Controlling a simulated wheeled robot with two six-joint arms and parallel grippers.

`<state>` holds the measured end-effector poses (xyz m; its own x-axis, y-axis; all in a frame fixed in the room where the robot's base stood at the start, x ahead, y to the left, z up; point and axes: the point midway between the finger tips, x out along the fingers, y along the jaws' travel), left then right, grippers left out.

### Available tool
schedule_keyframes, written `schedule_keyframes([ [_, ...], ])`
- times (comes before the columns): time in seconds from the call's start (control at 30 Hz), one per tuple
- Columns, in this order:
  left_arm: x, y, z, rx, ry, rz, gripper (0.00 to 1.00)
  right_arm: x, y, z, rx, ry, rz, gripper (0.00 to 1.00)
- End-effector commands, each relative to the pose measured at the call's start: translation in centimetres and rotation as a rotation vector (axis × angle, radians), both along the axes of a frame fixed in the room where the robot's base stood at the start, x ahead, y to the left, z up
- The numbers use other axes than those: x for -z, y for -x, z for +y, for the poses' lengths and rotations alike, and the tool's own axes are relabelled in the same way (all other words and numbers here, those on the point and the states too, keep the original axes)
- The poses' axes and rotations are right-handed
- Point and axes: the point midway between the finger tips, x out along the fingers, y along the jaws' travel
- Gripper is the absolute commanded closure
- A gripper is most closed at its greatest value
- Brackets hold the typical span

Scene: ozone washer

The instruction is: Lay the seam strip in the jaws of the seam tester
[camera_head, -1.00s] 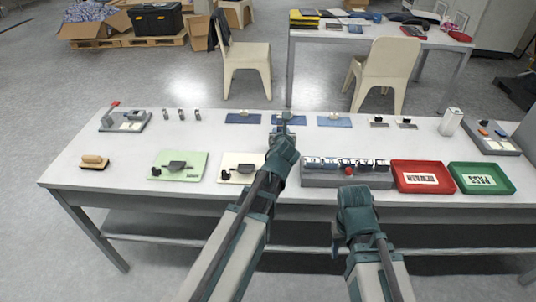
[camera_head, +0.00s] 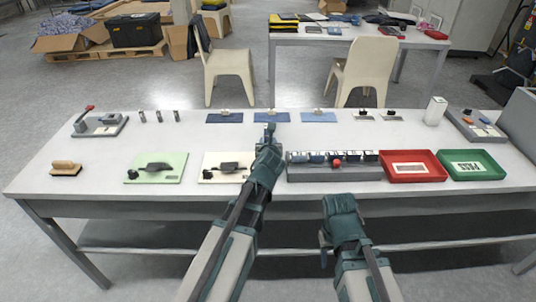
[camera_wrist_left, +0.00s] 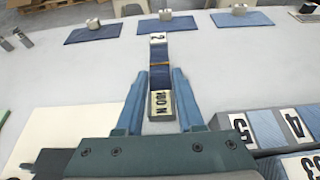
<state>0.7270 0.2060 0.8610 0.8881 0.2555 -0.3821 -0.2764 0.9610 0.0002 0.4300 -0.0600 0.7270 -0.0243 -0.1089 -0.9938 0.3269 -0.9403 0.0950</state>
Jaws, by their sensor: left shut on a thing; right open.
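My left gripper (camera_head: 268,140) is shut on a seam strip, held over the bench behind the grey rack's left end. The seam tester seems to be the grey device with a red lever (camera_head: 98,124) at the bench's back left, well left of both grippers. Its jaws are too small to make out. My right gripper (camera_head: 338,208) is open at the bench's front edge; its fingertips are mostly hidden.
The grey rack (camera_head: 335,174) holds several numbered strips. Red (camera_head: 413,179) and green (camera_head: 502,177) trays stand right of it. Green (camera_head: 171,178) and cream (camera_head: 210,179) boards with dark tools lie front left. Blue mats (camera_head: 225,118) line the back. The left middle is clear.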

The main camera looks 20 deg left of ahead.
Motion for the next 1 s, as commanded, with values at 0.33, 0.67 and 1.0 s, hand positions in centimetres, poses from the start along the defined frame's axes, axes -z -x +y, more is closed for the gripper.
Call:
schedule_keyframes([
  [0.33, 3.7, 0.0, 0.0, 0.000, 0.000, 0.000, 1.00, 3.7, 0.0, 0.0, 0.000, 0.000, 0.000, 0.50],
  [0.67, 3.7, 0.0, 0.0, 0.000, 0.000, 0.000, 1.00, 3.7, 0.0, 0.0, 0.000, 0.000, 0.000, 0.50],
  [1.0, 3.9, 0.0, 0.0, 0.000, 0.000, 0.000, 0.33, 3.9, 0.0, 0.0, 0.000, 0.000, 0.000, 0.50],
])
